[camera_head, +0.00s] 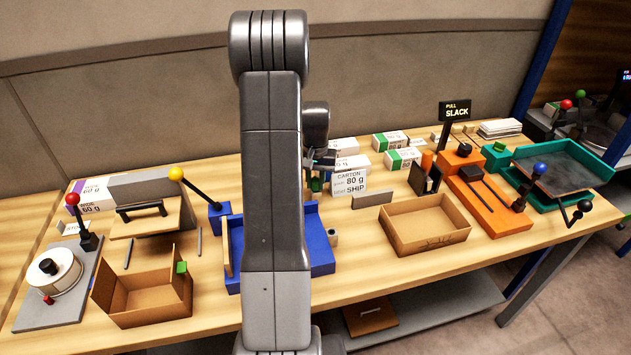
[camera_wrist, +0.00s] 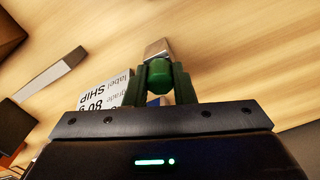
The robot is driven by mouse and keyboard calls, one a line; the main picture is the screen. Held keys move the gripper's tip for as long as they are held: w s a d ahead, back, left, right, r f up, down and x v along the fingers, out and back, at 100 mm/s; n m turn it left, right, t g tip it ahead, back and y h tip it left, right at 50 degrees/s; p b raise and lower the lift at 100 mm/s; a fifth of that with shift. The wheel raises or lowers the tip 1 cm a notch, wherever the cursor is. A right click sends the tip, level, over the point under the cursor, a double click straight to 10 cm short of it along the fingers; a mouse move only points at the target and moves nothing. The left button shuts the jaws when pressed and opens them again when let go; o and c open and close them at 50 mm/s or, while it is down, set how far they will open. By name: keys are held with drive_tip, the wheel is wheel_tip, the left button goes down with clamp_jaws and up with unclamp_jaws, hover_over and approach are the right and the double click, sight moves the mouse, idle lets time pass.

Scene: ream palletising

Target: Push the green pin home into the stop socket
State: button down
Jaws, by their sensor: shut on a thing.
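My gripper (camera_wrist: 160,82) is shut on the green pin (camera_wrist: 159,74), which shows between its two dark green fingers in the wrist view. A small pale grey block (camera_wrist: 157,48) lies just beyond the pin's end in that view; I cannot tell if they touch. The stop socket cannot be made out for certain; my arm hides part of the table there.
A blue tray (camera_head: 318,255) is in front, partly hidden by my arm. An open cardboard box (camera_head: 425,225) and an orange fixture (camera_head: 490,205) lie to the right. Paper reams (camera_head: 390,141) stand behind.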

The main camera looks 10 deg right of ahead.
sight(315, 180)
drive_tip(key=shift+r+p, duration=1.5)
drive_tip(key=shift+r, duration=1.1)
drive_tip(key=shift+r, duration=0.15)
drive_tip(key=shift+r+p, duration=1.3)
drive_tip(key=shift+r, duration=0.6)
